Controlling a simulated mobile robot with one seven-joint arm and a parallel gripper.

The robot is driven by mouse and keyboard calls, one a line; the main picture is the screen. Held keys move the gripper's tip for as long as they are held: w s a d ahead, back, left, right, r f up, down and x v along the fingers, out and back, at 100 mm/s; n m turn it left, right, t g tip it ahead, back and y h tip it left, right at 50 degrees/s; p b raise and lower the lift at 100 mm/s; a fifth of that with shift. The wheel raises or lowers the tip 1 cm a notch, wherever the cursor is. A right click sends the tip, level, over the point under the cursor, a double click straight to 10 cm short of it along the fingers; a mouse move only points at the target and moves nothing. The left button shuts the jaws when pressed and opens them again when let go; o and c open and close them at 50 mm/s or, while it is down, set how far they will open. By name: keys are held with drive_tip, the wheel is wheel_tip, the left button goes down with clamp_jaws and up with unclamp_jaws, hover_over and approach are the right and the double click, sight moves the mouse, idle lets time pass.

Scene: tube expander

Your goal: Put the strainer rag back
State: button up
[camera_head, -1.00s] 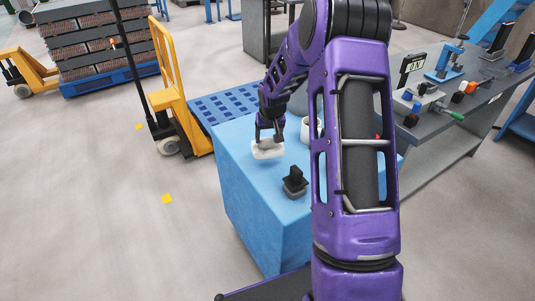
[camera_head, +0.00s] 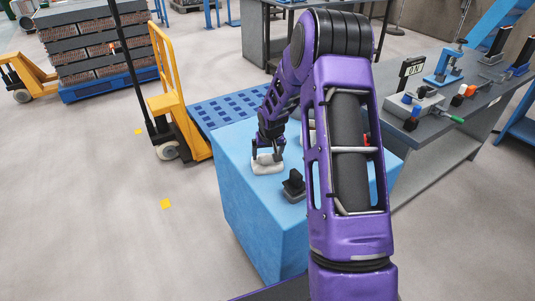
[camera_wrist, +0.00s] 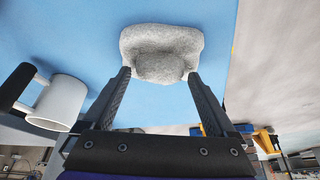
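The strainer rag (camera_head: 267,164) is a pale grey-white lump over the blue box top (camera_head: 232,152), near its left side. My gripper (camera_head: 267,153) points down at it from above. In the wrist view the rag (camera_wrist: 162,45) bulges between and beyond the two fingertips of my gripper (camera_wrist: 158,75), which press on its sides. The rag looks at or very near the blue surface; its underside is hidden.
A small black object (camera_head: 293,186) stands on the blue top just right of the rag. A white mug (camera_wrist: 60,102) shows in the wrist view, left of my fingers. A yellow pallet truck (camera_head: 172,105) stands left of the box. A grey workbench (camera_head: 440,130) with tools is at right.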

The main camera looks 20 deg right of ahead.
drive_tip(key=shift+o, duration=0.2)
drive_tip(key=shift+s+r, duration=0.1)
drive_tip(key=shift+r, duration=0.5)
drive_tip(key=p+v, duration=0.2)
drive_tip(key=v, duration=0.9)
drive_tip(key=shift+a+r, duration=0.1)
